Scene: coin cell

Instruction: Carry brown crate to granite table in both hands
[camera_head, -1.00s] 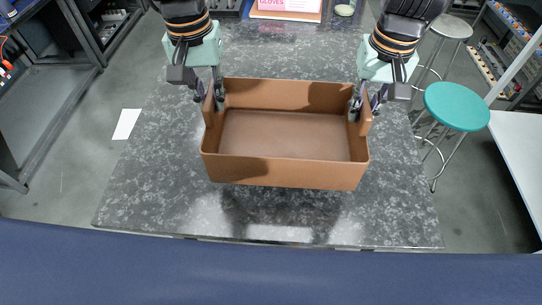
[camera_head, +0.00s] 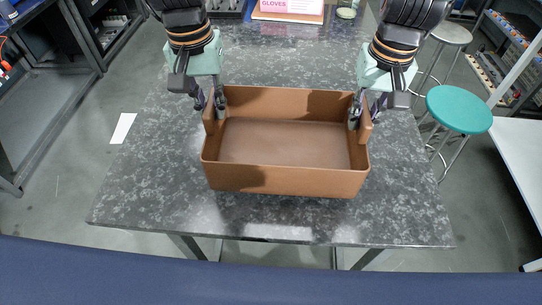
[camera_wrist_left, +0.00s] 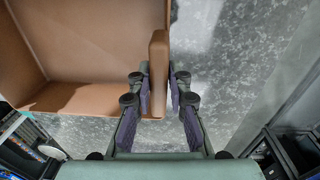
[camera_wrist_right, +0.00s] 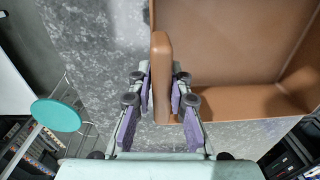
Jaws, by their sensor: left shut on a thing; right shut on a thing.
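The brown crate (camera_head: 286,180) is empty and upright over the front half of the granite table (camera_head: 150,190); I cannot tell whether its base touches the top. My left gripper (camera_head: 211,106) is shut on the crate's left wall. In the left wrist view the fingers (camera_wrist_left: 159,92) stand on both sides of that wall. My right gripper (camera_head: 362,112) is shut on the right wall, and the right wrist view shows its fingers (camera_wrist_right: 160,92) on both sides of it. The crate's wall tops look level.
A sign on a board (camera_head: 288,10) and a small jar (camera_head: 346,12) stand at the table's far end. A teal stool (camera_head: 459,109) and a grey stool (camera_head: 452,32) stand to the right. A white surface (camera_head: 520,165) is at far right. The tabletop around the crate is clear.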

